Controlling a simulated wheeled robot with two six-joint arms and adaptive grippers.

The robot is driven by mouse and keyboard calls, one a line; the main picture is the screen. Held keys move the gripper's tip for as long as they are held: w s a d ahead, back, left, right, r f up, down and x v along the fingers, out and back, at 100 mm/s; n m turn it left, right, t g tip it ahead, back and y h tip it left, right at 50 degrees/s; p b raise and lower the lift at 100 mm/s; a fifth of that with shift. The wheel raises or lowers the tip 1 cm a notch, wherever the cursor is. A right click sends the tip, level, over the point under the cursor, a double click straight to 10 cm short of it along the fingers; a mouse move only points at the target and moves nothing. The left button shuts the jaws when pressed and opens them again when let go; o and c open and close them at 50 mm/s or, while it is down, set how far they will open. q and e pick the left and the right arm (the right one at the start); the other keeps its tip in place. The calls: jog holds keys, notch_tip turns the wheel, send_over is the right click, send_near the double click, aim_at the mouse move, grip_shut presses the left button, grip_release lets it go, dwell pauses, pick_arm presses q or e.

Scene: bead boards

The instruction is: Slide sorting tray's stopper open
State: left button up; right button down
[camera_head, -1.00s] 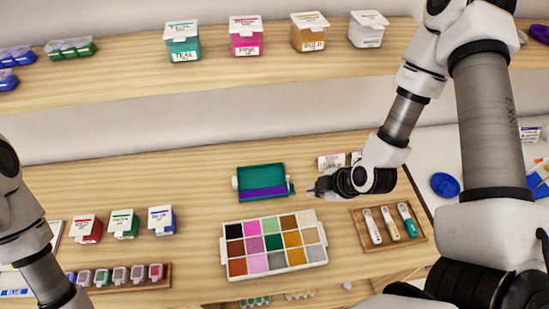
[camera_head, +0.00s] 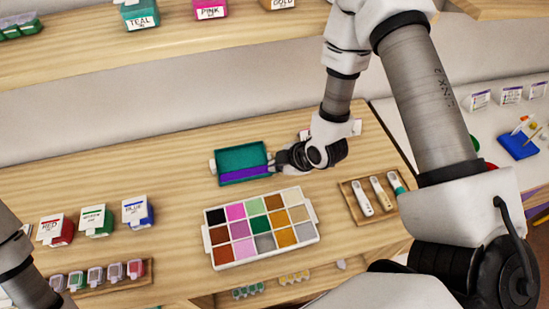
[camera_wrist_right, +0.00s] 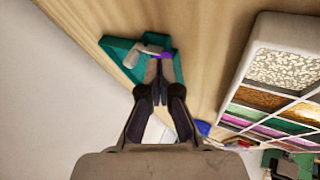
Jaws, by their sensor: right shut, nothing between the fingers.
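The sorting tray (camera_head: 241,158) is a teal tray with a purple band along its near side, lying on the table behind the bead board. It also shows in the right wrist view (camera_wrist_right: 117,46). A small pale piece, perhaps the stopper (camera_wrist_right: 133,57), sits at the tray's end in the wrist view. My right gripper (camera_head: 277,162) is shut and empty, its fingertips at the tray's right end. In the wrist view the fingertips (camera_wrist_right: 157,72) overlap the tray's edge beside the purple part; I cannot tell whether they touch. My left gripper is out of view.
A white bead board (camera_head: 207,254) with several coloured compartments lies just in front of the tray. A wooden holder (camera_head: 361,215) with several tools is to the right. Red (camera_head: 55,230), green (camera_head: 97,221) and blue (camera_head: 138,212) boxes stand left.

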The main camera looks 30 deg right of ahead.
aim_at(270, 156)
jog(key=shift+w+d+r, duration=0.1)
jog(key=shift+w+d, duration=0.2)
jog(key=shift+w, duration=0.6)
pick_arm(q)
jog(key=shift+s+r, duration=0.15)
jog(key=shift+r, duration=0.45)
pick_arm(e)
jog(key=shift+w, duration=0.3)
jog(key=shift+w+d, duration=0.2)
jog(key=shift+w, duration=0.35)
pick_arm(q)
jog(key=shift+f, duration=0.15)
